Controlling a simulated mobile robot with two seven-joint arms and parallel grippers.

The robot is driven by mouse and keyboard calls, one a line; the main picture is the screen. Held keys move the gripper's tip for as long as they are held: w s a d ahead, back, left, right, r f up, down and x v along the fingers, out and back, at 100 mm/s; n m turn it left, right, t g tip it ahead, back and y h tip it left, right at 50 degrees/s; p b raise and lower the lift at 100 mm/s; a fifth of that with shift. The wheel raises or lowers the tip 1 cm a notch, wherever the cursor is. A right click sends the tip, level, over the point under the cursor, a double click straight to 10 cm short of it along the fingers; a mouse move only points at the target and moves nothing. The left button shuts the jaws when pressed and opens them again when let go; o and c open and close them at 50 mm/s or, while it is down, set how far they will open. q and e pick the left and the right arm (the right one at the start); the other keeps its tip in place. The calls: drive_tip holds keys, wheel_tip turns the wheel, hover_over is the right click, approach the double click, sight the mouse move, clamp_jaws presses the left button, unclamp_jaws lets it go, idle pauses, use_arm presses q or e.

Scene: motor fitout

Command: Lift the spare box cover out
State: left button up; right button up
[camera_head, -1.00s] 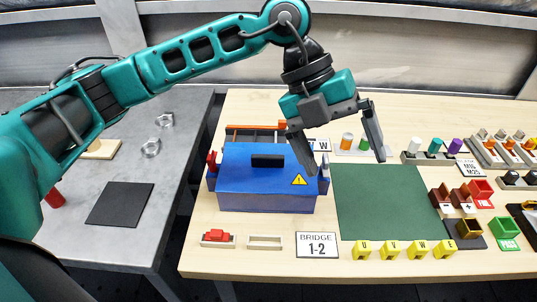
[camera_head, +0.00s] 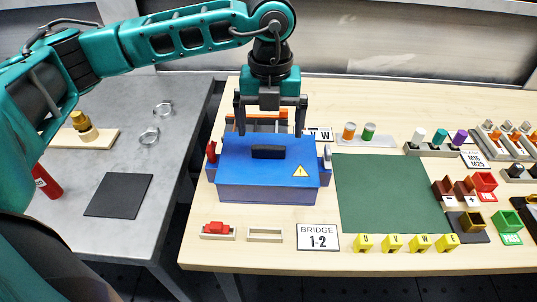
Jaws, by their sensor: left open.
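The blue box cover (camera_head: 240,173) sits on the wooden table at centre left, with a black handle (camera_head: 268,152) on top and a yellow warning sign on its sloped front. My left gripper (camera_head: 270,133) points down over the back of the cover, just behind the handle in the picture. Its two fingers are spread wide, with nothing between them. I cannot tell how high the fingertips are above the cover. What lies under the cover is hidden. My right gripper is not in view.
A green mat (camera_head: 390,195) lies bare to the right of the cover. A sign reading BRIDGE 1-2 (camera_head: 318,237), a red part in a tray (camera_head: 218,230) and yellow letter blocks (camera_head: 392,243) line the front edge. A black pad (camera_head: 118,195) lies on the grey table.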

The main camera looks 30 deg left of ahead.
sight(269, 146)
use_arm(q)
wheel_tip(269, 146, down, 5)
drive_tip(key=shift+a+r, duration=0.1)
drive_tip(key=c, duration=1.4)
drive_tip(key=shift+r, duration=0.1)
wheel_tip(269, 146, up, 20)
idle(0.4)
